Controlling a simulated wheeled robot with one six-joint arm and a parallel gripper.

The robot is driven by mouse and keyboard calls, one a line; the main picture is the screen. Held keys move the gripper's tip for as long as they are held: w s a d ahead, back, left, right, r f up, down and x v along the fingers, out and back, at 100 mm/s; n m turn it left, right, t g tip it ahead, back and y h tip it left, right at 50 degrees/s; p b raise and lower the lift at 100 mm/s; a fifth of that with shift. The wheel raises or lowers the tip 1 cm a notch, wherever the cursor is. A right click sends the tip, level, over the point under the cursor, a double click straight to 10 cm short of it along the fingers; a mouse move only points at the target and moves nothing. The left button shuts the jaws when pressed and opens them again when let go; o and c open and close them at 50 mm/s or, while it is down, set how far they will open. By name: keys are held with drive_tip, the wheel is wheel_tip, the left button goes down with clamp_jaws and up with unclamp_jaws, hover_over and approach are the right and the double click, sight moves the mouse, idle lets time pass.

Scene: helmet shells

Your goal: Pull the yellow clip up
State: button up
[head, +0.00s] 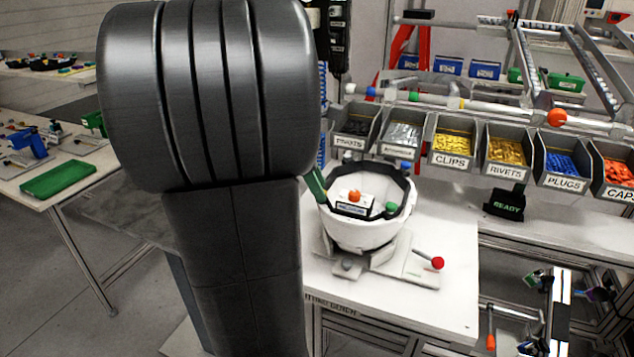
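A white helmet shell (362,232) sits open side up on a light fixture (405,262) on the white workbench. Inside it are a dark liner, a white block with an orange knob (354,196) and a green knob (391,207). A blue knob (406,166) is at its back rim. A green strip (314,183) stands at the shell's left rim, beside my arm. A small yellowish spot (323,197) shows at its lower end; I cannot tell whether this is the yellow clip. My large dark arm covers the left-centre, and my gripper does not show.
A red-knobbed lever (437,263) sticks out at the fixture's right. Behind is a row of labelled bins, including a CLIPS bin (453,140) with yellow pieces. A black READY sign (505,203) stands right of the shell. Bare bench lies at front right.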

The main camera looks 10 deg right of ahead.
clamp_jaws()
drive_tip(key=shift+r+p, duration=0.6)
drive_tip(key=shift+p, duration=0.55)
unclamp_jaws()
drive_tip(key=v, duration=1.3)
drive_tip(key=shift+a+r, duration=0.15)
drive_tip(key=shift+r, duration=0.2)
